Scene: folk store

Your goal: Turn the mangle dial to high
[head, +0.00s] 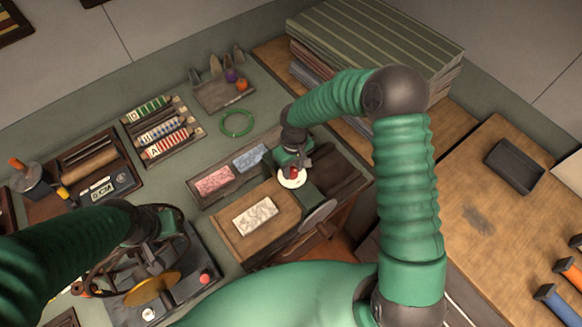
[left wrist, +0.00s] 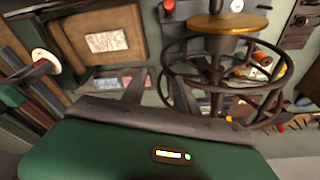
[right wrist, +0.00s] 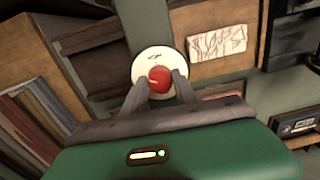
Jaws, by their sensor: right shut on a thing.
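The dial is a white disc (head: 292,183) with a red knob (head: 294,172), on the green machine part at the right end of the wooden board. The right wrist view shows the white disc (right wrist: 148,58) and red knob (right wrist: 159,80) close up. My right gripper (right wrist: 159,84) is shut on the red knob, one finger on each side. Faint marks show on the disc, too small to read. My left gripper (left wrist: 159,76) has its fingers apart, beside the dark spoked handwheel (left wrist: 270,75). No held object is visible between them.
A board with a pale patterned block (head: 255,215) lies left of the dial. A tray with pink and blue blocks (head: 215,181) is behind it. A brass disc (head: 152,288) stands by the handwheel. Stacked striped sheets (head: 375,45) are at back right.

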